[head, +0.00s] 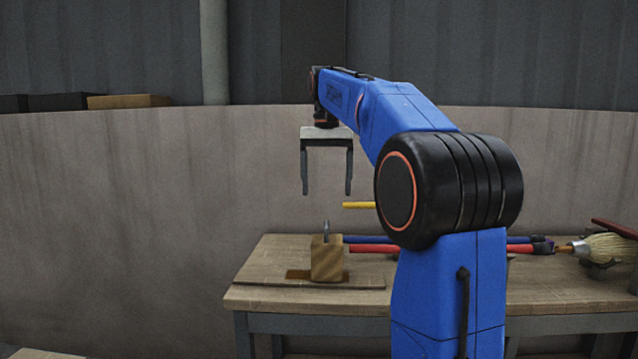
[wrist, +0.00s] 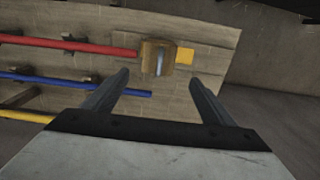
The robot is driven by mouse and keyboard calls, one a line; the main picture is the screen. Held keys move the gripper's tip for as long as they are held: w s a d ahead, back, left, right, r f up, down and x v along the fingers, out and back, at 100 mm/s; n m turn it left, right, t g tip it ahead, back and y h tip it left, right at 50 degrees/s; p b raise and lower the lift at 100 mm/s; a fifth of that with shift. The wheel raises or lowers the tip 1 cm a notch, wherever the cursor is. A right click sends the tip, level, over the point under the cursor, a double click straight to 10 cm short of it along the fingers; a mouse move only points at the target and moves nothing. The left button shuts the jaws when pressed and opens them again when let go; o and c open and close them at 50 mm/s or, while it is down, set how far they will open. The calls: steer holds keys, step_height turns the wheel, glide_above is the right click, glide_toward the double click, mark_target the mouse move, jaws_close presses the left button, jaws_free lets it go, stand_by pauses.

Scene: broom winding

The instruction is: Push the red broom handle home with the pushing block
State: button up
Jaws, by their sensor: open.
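The red broom handle (head: 373,249) lies along the workbench, and its left end is at or very near the wooden pushing block (head: 327,260). It also shows in the wrist view (wrist: 85,47), ending beside the block (wrist: 152,60); I cannot tell if they touch. The block stands upright with a grey metal grip (head: 326,230) on top. My gripper (head: 326,192) is open and empty, pointing down above the block. In the wrist view my open fingers (wrist: 158,84) show below the block in the picture. The broom head (head: 608,247) sits at the far right.
A blue handle (wrist: 80,82) and a yellow handle (wrist: 25,115) run parallel to the red one. A yellow-orange patch (wrist: 185,56) lies beside the block. My arm hides the middle of the workbench (head: 262,262). A curved wall (head: 150,210) stands behind.

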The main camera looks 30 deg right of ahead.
mark_target(327, 222)
steer(key=shift+f, duration=5.7)
jaws_close()
